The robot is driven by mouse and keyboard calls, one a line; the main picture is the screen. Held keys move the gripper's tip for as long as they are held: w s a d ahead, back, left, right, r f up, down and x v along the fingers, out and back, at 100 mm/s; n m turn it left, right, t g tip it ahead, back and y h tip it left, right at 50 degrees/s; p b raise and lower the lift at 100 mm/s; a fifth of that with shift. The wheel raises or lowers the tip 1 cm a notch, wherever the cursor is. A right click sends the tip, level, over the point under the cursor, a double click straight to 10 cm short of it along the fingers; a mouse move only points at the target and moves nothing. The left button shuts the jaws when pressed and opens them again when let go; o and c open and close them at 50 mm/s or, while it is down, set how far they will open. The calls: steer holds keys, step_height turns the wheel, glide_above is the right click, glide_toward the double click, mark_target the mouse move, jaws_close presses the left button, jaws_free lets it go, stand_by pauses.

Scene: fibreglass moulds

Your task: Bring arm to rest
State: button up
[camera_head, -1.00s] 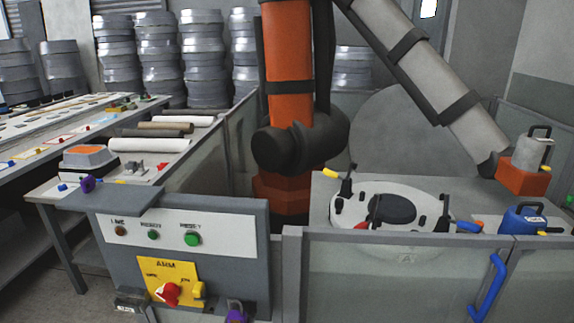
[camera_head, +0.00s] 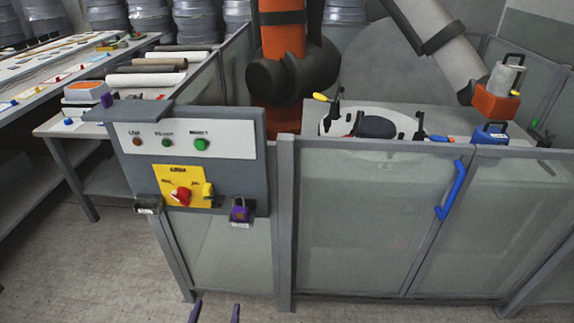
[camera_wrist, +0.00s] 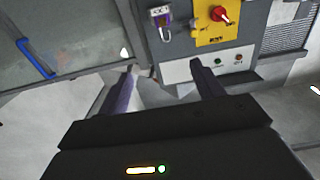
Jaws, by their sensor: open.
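My gripper (camera_head: 215,312) shows only as two dark purple fingertips at the bottom edge of the head view, in front of and below the grey control panel (camera_head: 232,175). In the wrist view my gripper (camera_wrist: 163,85) is open, its fingers apart and nothing between them. The panel shows upside down beyond the fingers there. The panel carries a yellow plate (camera_head: 172,173) with a red knob (camera_head: 181,195), and several buttons. A purple padlock (camera_head: 239,212) hangs at its lower right; it also shows in the wrist view (camera_wrist: 161,19).
Fence panels (camera_head: 375,220) with a blue handle (camera_head: 452,190) stand right of the control panel. Behind them is an orange industrial arm (camera_head: 283,35) and a white mould (camera_head: 350,122). A workbench (camera_head: 60,128) stands at left. Open floor (camera_head: 90,260) lies at lower left.

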steer(key=w+d+m+g+y, duration=0.1)
steer(key=w+d+g+y, duration=0.1)
steer(key=w+d+g, duration=0.95)
steer(key=s+d+r+n+g, duration=0.1)
steer(key=s+d+r+g, duration=0.2)
steer(key=d, duration=0.7)
steer(key=s+d+r+n+g, duration=0.1)
steer(key=s+d+r, duration=0.35)
steer(key=d, duration=0.45)
steer(key=w+a+p+v, duration=0.1)
steer(key=w+p+v, duration=0.2)
steer(key=p+v, duration=1.2)
steer(key=shift+r+h+p, duration=0.35)
steer(key=shift+h+p, duration=0.05)
steer(key=shift+p, duration=0.3)
steer(key=shift+w, duration=0.1)
